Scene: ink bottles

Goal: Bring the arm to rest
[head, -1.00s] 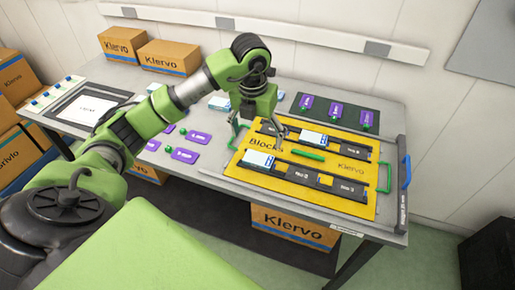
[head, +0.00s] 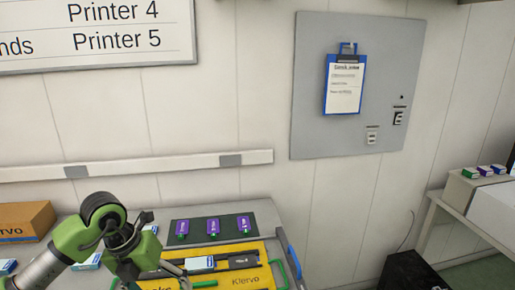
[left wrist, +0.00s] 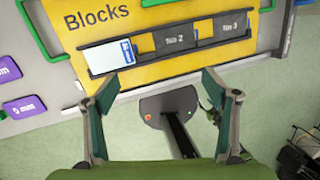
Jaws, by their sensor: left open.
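My left gripper (head: 158,272) is at the lower left of the head view, over the yellow Blocks board (head: 238,280), partly cut off by the frame's bottom. In the left wrist view its fingers (left wrist: 160,97) are spread wide with nothing between them. Beyond them a blue-and-white box (left wrist: 108,57) sits in the first slot of a dark rail (left wrist: 200,40). The rail's other two slots hold only labels. My right gripper is not in view.
A dark mat (head: 199,229) with purple labels lies behind the board. A cardboard box (head: 22,221) stands at the left. A clipboard (head: 344,85) hangs on a grey wall panel (head: 309,122). A side table with small boxes (head: 484,171) is at the right.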

